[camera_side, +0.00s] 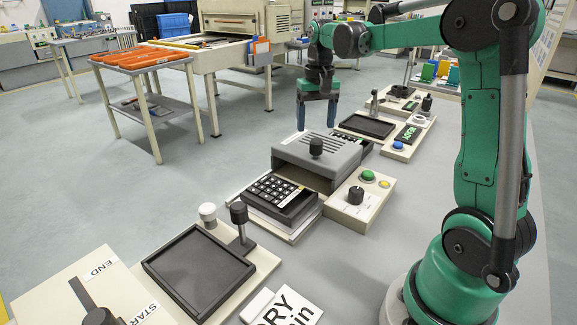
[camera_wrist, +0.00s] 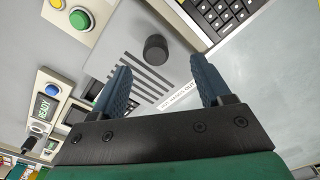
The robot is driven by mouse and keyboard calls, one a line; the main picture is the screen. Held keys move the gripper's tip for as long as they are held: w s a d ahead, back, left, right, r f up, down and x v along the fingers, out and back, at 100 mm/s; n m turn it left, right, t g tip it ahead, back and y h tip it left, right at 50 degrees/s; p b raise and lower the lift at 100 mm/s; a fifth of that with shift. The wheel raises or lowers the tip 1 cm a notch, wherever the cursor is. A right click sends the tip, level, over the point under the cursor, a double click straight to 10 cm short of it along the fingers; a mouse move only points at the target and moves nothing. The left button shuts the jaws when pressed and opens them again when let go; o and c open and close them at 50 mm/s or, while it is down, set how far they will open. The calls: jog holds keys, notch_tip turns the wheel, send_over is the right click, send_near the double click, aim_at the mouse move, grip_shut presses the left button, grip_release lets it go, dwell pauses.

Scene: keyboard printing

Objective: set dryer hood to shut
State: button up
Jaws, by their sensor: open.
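The dryer hood (camera_side: 322,160) is a grey box with vent slots and a black knob (camera_side: 316,146) on top. It stands behind the black keyboard (camera_side: 276,195), which lies uncovered in front of it. In the wrist view the slotted hood top (camera_wrist: 125,45) and its knob (camera_wrist: 155,48) lie just beyond the fingertips, and a white label partly reading OUT (camera_wrist: 178,96) shows between the fingers. My gripper (camera_side: 317,122) points down above the hood's far side, open and empty. It also shows in the wrist view (camera_wrist: 160,68), its fingers apart and clear of the knob.
A black tray station (camera_side: 200,270) is nearer the camera. More stations, one with a READY display (camera_side: 408,135), stand behind. The grey tabletop is free at right.

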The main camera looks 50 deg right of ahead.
aim_at(317, 140)
jog(key=shift+d+f, duration=0.2)
jog(key=shift+d, duration=0.15)
jog(key=shift+f, duration=2.7)
grip_shut()
